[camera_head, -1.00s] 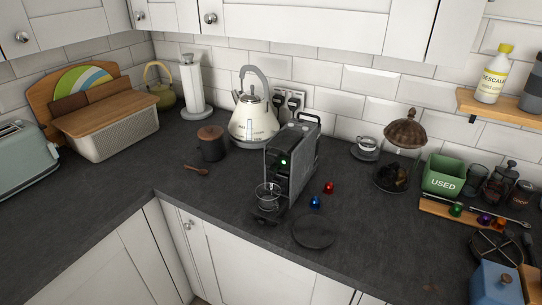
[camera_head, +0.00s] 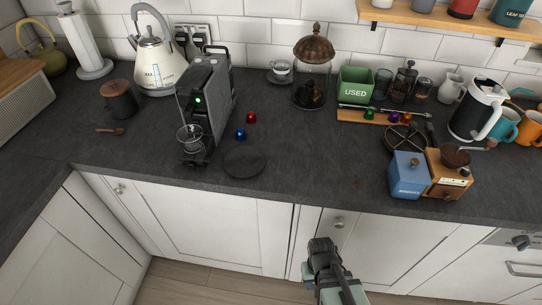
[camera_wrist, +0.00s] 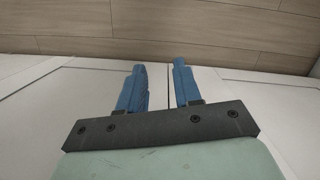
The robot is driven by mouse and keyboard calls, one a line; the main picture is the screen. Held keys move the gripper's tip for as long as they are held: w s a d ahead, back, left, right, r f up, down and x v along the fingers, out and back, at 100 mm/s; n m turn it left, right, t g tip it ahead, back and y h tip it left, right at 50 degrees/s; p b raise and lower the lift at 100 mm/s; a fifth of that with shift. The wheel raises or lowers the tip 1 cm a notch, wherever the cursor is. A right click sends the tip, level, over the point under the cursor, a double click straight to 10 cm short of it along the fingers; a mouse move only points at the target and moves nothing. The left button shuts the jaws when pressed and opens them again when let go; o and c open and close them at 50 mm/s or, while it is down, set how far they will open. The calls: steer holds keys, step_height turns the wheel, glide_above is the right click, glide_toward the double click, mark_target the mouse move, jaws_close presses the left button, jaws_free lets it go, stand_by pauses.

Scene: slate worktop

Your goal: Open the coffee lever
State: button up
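The coffee machine (camera_head: 208,100) is a dark grey, narrow box with a green light on its front. It stands on the worktop left of centre in the head view. Its lever (camera_head: 217,50) seems to be the dark handle at the top rear; its exact position is hard to tell. A clear glass cup (camera_head: 190,138) stands at its front. My gripper (camera_head: 321,244) is low in the head view, in front of the cabinet doors and far from the machine. In the wrist view, its two blue fingers (camera_wrist: 158,82) are apart with nothing between them.
A cream kettle (camera_head: 157,62) stands behind and left of the machine. Red (camera_head: 251,117) and blue (camera_head: 241,134) capsules and a dark round disc (camera_head: 243,161) lie to its right.

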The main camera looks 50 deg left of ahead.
mark_target(184, 95)
steer(key=s+a+r+n+t+y, duration=0.45)
steer(key=s+a+r+n, duration=0.25)
steer(key=s+a+r, duration=1.4)
steer(key=s+a+r+n+t+y, duration=0.1)
steer(key=s+a+r+n+y, duration=0.2)
steer(key=r, duration=0.6)
steer(key=s+a+r+n+t+y, duration=0.15)
steer(key=s+a+r, duration=0.3)
steer(key=r, duration=0.45)
steer(key=w+a+r+n+t+y, duration=0.2)
steer(key=w+r+t+y, duration=0.1)
steer(key=r, duration=0.5)
steer(key=w+a+r+n+t+y, duration=0.2)
steer(key=r+t+y, duration=0.15)
steer(key=r, duration=0.55)
steer(key=shift+h, duration=0.45)
steer(key=x, duration=1.3)
steer(key=shift+w+d+f, duration=0.15)
steer(key=shift+d+f, duration=0.05)
steer(key=shift+d, duration=0.05)
steer(key=shift+c, duration=0.2)
jaws_close()
